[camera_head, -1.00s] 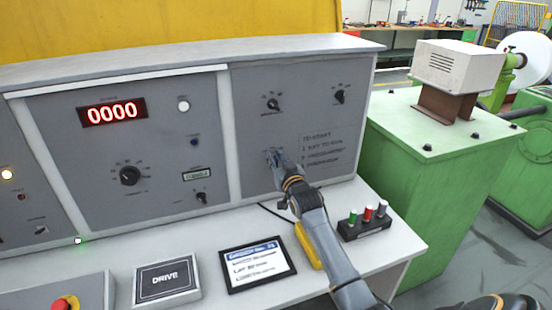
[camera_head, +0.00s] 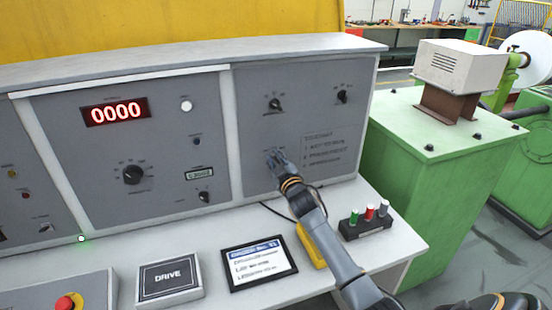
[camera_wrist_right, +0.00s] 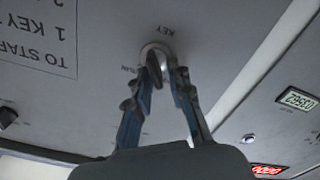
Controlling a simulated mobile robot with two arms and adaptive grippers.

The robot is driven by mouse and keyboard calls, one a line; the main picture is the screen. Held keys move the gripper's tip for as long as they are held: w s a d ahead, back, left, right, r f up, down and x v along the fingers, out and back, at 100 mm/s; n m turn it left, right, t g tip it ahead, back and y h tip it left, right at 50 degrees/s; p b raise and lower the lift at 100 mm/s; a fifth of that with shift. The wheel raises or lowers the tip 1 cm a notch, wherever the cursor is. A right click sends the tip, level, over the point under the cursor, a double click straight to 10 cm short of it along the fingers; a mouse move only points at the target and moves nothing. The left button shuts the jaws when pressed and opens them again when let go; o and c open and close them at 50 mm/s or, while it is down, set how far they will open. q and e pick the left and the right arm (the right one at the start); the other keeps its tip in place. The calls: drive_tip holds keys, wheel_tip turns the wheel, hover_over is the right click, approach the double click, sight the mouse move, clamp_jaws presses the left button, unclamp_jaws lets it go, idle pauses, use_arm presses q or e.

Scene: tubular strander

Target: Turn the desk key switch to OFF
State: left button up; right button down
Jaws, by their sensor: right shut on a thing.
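The key switch (camera_wrist_right: 155,55) sits on the lower part of the desk's right grey panel, with a "KEY" label beside it in the right wrist view. My right gripper (camera_wrist_right: 160,72) has its two fingers closing in at the switch, shut on the key. In the head view my right gripper (camera_head: 276,157) reaches up to the panel and hides most of the switch. The key's exact angle is hard to tell. My left gripper is not in view.
The panel carries a start-instructions label (camera_head: 320,149) and two knobs above. On the desk are a DRIVE box (camera_head: 168,278), a framed card (camera_head: 259,263), a yellow object (camera_head: 311,245), a rack of coloured pegs (camera_head: 364,220) and a red stop button (camera_head: 66,302). A green cabinet (camera_head: 430,170) stands right.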

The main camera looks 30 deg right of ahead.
drive_tip(key=shift+f+n, duration=0.15)
drive_tip(key=shift+n, duration=0.65)
drive_tip(key=shift+a, duration=0.1)
drive_tip(key=c, duration=1.5)
unclamp_jaws()
drive_tip(key=v, duration=1.2)
drive_tip(key=shift+f, duration=0.15)
